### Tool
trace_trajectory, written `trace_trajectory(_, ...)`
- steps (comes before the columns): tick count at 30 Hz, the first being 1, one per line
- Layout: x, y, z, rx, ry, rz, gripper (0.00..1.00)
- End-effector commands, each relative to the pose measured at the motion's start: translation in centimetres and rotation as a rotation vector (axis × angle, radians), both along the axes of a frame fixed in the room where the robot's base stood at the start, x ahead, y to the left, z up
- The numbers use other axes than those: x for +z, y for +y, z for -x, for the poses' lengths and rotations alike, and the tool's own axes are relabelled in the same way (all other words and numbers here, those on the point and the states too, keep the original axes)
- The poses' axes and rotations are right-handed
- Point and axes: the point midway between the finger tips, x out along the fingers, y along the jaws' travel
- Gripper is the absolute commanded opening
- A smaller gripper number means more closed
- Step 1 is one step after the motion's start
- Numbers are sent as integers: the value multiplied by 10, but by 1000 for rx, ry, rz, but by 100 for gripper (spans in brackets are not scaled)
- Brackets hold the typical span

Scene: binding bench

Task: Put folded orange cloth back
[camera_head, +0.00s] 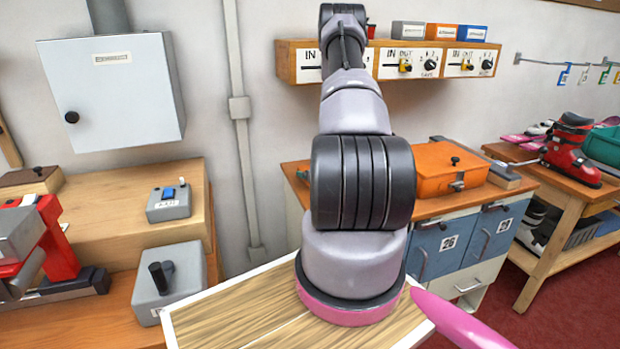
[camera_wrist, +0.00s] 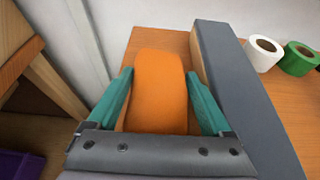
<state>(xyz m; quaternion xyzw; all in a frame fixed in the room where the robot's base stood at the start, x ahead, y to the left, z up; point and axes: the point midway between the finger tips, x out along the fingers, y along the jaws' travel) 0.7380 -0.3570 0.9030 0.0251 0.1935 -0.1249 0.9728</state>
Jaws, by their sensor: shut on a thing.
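The folded orange cloth (camera_wrist: 160,92) shows in the wrist view as a rounded orange bundle. My gripper (camera_wrist: 160,88) has its teal fingers on either side of the cloth and is shut on it. The cloth is over or on a wooden top (camera_wrist: 172,40); I cannot tell whether it touches it. In the head view my arm hides the gripper and the cloth.
A long grey block (camera_wrist: 235,90) stands close right of the gripper. White tape (camera_wrist: 263,52) and green tape (camera_wrist: 299,58) lie further right. In the head view an orange case (camera_head: 446,168) sits on the cabinet, beside a bench with a red boot (camera_head: 570,150).

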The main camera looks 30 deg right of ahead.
Motion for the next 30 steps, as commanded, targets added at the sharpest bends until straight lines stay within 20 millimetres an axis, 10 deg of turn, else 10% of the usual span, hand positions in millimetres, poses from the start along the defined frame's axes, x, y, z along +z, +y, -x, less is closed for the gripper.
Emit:
trace_trajectory(16,-21,1,0,2,0,-1,22)
trace_trajectory(17,-20,0,0,1,0,0,95)
trace_trajectory(30,-13,3,12,1,2,-1,100)
